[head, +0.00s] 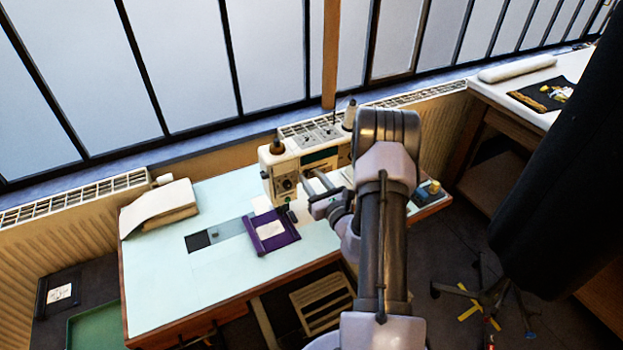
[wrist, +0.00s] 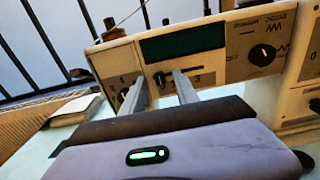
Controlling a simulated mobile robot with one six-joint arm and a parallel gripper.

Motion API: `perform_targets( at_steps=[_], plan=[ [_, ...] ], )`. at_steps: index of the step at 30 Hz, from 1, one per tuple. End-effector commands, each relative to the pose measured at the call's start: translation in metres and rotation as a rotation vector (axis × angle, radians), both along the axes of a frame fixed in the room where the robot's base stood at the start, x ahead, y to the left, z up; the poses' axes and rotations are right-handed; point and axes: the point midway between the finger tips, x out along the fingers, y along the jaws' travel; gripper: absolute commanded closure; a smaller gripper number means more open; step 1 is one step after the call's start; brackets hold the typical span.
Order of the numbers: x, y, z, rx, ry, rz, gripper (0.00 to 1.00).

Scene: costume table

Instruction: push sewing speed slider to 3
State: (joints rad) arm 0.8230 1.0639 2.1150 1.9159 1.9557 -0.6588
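The cream sewing machine (head: 285,178) stands at the back of the pale table, with its front panel facing my arm. In the wrist view, the speed slider (wrist: 159,79) is a small dark tab on a short horizontal track under the green display (wrist: 182,42). A 3 is printed near the track's right end, and the tab is left of it. My gripper (wrist: 159,76) is open, its two grey fingers pointing at the panel on either side of the tab. Contact cannot be told. In the head view, my gripper (head: 308,180) is close to the machine's front.
A round dial (wrist: 262,54) is on the panel's right. On the table lie a purple frame (head: 270,231) with white cloth and a folded cloth stack (head: 160,207). A bare stretch of table (head: 165,285) lies at the front left.

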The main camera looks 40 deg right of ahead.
Motion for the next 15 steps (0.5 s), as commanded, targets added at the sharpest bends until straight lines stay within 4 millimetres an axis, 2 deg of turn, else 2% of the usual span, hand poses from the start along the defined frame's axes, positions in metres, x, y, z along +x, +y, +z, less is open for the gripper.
perform_targets(
  at_steps=[9, 11, 15],
  plan=[
    [0.0053, -0.0013, 0.0003, 0.0, 0.0, 0.0, 0.64],
    [0.0053, -0.0013, 0.0003, 0.0, 0.0, 0.0, 0.73],
    [0.0051, -0.0012, 0.0003, 0.0, 0.0, 0.0, 1.0]
  ],
)
